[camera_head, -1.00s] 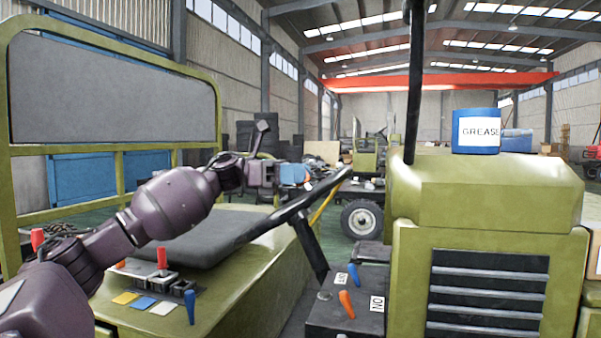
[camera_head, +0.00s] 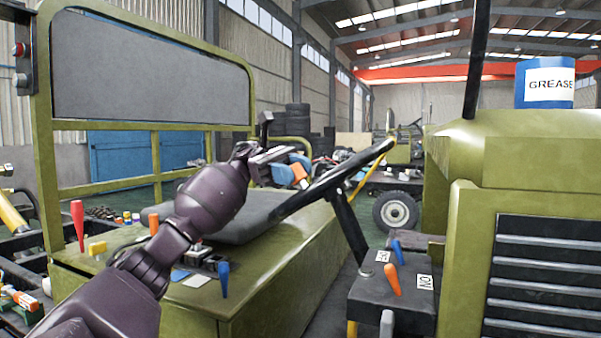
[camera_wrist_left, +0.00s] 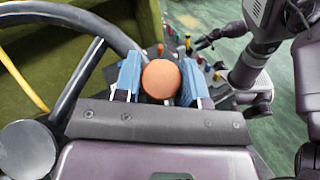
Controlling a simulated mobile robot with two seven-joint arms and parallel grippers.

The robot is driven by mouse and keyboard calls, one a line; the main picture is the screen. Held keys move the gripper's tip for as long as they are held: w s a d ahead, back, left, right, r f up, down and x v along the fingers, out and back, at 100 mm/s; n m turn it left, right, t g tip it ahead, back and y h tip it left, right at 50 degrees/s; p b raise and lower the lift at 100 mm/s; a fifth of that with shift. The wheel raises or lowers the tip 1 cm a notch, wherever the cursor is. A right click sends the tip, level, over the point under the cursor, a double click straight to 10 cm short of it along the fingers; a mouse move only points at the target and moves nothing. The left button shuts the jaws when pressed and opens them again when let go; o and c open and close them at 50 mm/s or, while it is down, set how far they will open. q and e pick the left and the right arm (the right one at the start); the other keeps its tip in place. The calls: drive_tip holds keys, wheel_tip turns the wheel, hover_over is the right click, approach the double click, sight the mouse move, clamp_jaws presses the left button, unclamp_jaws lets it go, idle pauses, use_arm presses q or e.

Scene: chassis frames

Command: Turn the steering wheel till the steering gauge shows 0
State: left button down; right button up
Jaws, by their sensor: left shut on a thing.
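The black steering wheel (camera_head: 374,154) is tilted on its slanted column (camera_head: 350,232), in front of the dark seat. In the left wrist view the knob (camera_wrist_left: 161,79) lies between the pads, with the rim (camera_wrist_left: 80,85) and round hub (camera_wrist_left: 27,150) to the left. I cannot make out a steering gauge. A second purple arm shows at right in the wrist view, its gripper (camera_wrist_left: 207,42) small and unclear.
A black box (camera_head: 385,300) with blue (camera_head: 397,252) and orange (camera_head: 392,280) levers stands below the wheel. The green hood (camera_head: 500,150) carries a blue grease can (camera_head: 545,82).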

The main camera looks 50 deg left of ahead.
use_arm(q)
drive_tip(key=shift+s+a+f, duration=0.1)
drive_tip(key=shift+a+f, duration=0.1)
idle(0.3)
drive_tip(key=c, duration=0.7)
unclamp_jaws()
drive_tip(key=shift+r, duration=0.1)
drive_tip(key=a+b, duration=0.1)
drive_tip(key=a, duration=0.6)
drive_tip(key=shift+a+r, duration=0.25)
drive_tip(key=shift+s, duration=0.1)
